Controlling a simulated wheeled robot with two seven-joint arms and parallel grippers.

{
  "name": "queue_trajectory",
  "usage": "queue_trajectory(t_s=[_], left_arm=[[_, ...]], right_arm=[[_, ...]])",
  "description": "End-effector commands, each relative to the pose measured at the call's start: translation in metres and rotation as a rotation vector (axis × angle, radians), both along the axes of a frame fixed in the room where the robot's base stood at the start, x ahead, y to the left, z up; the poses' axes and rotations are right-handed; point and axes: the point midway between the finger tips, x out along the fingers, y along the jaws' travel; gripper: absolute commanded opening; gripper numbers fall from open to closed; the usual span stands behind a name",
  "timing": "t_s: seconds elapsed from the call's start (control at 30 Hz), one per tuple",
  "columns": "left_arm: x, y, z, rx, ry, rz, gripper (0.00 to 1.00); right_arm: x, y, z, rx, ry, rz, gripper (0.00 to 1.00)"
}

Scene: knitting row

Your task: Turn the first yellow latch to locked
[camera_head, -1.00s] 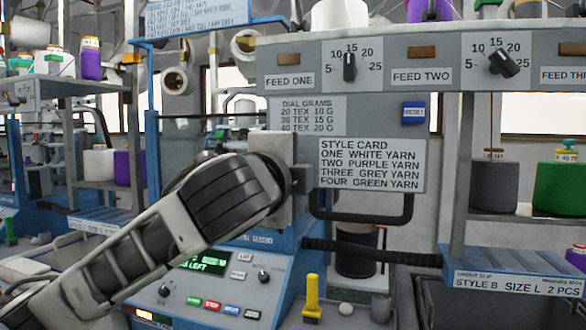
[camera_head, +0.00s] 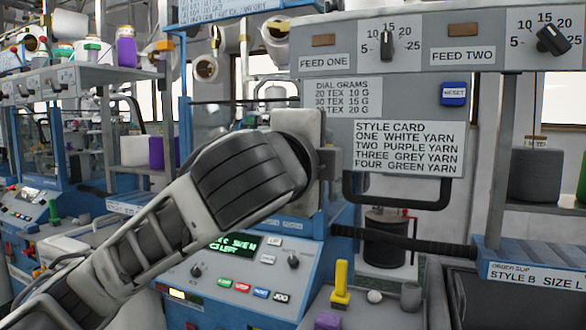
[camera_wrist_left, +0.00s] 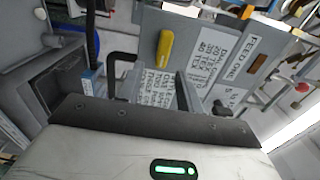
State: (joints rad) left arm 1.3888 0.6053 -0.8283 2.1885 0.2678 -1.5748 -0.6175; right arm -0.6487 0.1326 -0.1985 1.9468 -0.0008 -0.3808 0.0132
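A yellow latch (camera_wrist_left: 165,45) shows in the left wrist view on the edge of a grey panel, beside the labels. A second yellow piece (camera_wrist_left: 246,12) shows near the top of that view. In the head view, my left arm covers the panel's left edge, and I cannot pick out the latch there. My left gripper (camera_head: 318,155) is at that edge, left of the style card (camera_head: 408,148). Its fingers are hidden by my wrist in the head view. The wrist view does not clearly show their spacing or any contact. My right gripper is not in view.
A black handle (camera_head: 400,203) sticks out below the style card. A control panel (camera_head: 225,275) with buttons is below my arm. A yellow upright piece (camera_head: 341,285) and a purple block (camera_head: 328,320) are at the lower middle. Feed dials (camera_head: 387,45) line the top.

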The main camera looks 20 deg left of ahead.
Motion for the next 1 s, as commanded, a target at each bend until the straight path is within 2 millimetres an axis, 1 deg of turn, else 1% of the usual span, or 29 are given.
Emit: queue_trajectory(t_s=[0.03, 0.07, 0.2, 0.3, 0.43, 0.6, 0.7, 1.0], left_arm=[[-0.013, 0.0, -0.002, 0.0, -0.006, -0.004, 0.36], [-0.021, 0.0, -0.002, 0.001, -0.007, -0.004, 0.36], [-0.056, 0.001, -0.002, 0.002, -0.007, -0.005, 0.36], [-0.08, 0.002, -0.001, 0.002, -0.008, -0.005, 0.36], [-0.106, 0.003, 0.0, 0.003, -0.007, -0.002, 0.36], [-0.121, 0.004, 0.0, 0.004, -0.005, -0.001, 0.36], [-0.125, 0.005, 0.0, 0.003, -0.002, 0.0, 0.36], [-0.126, 0.005, 0.0, 0.001, 0.0, 0.0, 0.36]], right_arm=[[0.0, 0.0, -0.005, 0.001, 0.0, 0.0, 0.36], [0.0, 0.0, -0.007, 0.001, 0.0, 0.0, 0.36], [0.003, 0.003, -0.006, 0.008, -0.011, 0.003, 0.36], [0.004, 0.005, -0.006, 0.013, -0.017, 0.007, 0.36], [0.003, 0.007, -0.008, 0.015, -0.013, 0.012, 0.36], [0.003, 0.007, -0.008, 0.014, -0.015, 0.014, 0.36], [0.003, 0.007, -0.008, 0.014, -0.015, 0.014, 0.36], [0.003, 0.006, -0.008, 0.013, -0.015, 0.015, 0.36]])
